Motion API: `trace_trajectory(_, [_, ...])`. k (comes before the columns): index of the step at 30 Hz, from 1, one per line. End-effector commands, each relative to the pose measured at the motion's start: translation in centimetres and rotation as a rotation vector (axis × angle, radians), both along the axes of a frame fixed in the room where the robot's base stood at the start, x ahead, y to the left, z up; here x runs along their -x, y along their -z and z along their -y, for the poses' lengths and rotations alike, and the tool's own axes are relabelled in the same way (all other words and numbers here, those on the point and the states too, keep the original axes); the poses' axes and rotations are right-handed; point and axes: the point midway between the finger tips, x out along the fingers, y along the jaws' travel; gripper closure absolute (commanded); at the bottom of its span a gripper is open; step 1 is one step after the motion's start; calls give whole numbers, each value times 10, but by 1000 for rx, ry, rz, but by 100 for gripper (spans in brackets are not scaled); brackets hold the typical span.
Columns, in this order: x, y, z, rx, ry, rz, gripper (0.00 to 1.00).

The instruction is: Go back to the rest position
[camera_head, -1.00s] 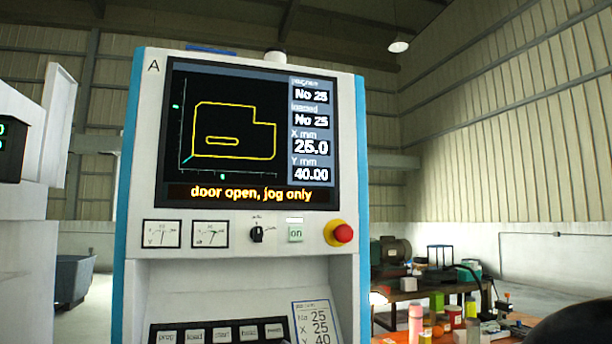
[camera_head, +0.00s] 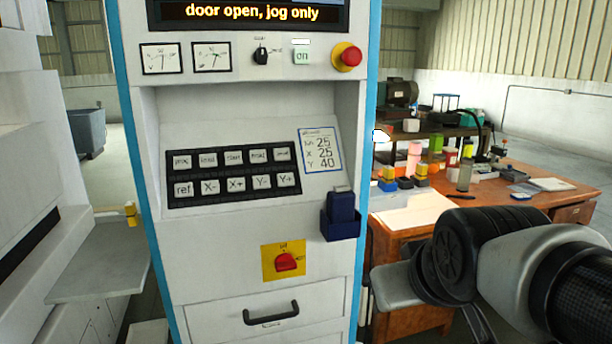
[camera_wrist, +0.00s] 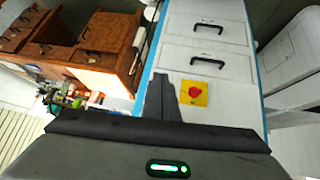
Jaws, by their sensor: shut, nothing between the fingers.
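My gripper (camera_wrist: 160,98) shows in the wrist view as a dark finger shape rising from the wide dark hand. Its fingers are together with nothing held. Behind it in that view are the cabinet front with its drawers and the red switch on a yellow plate (camera_wrist: 194,93). In the head view my arm reaches in from the lower right, in front of the wooden desk. My fingertips cannot be made out there.
The control cabinet (camera_head: 225,240) fills the middle, with a keypad (camera_head: 235,173), a red stop button (camera_head: 349,56), a dark blue holder (camera_head: 341,220) and a drawer handle (camera_head: 271,316). A wooden desk (camera_head: 480,205) with several items stands right. A grey shelf (camera_head: 100,275) juts out left.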

Motion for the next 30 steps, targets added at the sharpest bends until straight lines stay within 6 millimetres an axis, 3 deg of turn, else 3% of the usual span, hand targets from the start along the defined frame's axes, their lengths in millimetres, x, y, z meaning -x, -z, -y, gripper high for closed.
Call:
trace_trajectory(6, [89,22,5,-83,175,-232,100])
trace_trajectory(7, [86,2,5,-83,169,-231,100])
trace_trajectory(17, [84,-91,4,-79,162,-229,100])
trace_trajectory(24, [83,-179,4,-79,160,-228,100])
trace_trajectory(30, [83,-211,4,-79,160,-229,100])
